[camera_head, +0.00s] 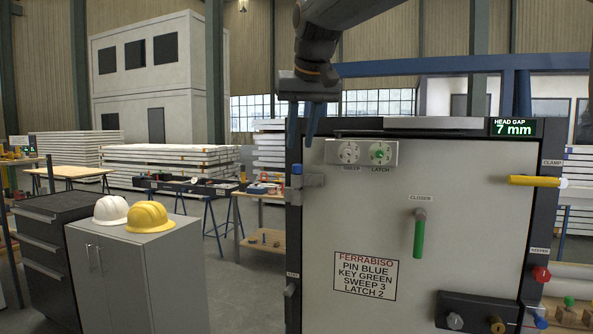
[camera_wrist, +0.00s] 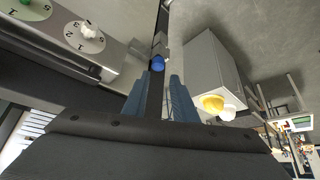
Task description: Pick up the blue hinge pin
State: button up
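The blue hinge pin (camera_head: 297,168) shows as a small blue head at the hinge bracket on the left edge of the grey door panel (camera_head: 470,210). In the wrist view its round blue head (camera_wrist: 158,63) appears beyond the fingertips, in line with the gap between them. My gripper (camera_head: 302,138) points down above the pin with its two blue fingers apart and nothing between them. The same open fingers show in the wrist view (camera_wrist: 159,78). The pin's shaft is hidden in the bracket.
The panel carries SWEEP and LATCH dials (camera_head: 365,152), a green-handled key (camera_head: 419,235), a yellow clamp handle (camera_head: 533,181) and an instruction label (camera_head: 365,276). A grey cabinet (camera_head: 150,270) with two hard hats stands left. Open floor lies between cabinet and panel.

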jog(key=p+x, duration=0.1)
jog(key=x, duration=0.2)
jog(key=p+x, duration=0.1)
jog(key=x, duration=0.3)
jog(key=shift+w+d+f, duration=0.1)
jog(key=shift+w+d, duration=0.05)
jog(key=shift+d, duration=0.05)
grip_shut()
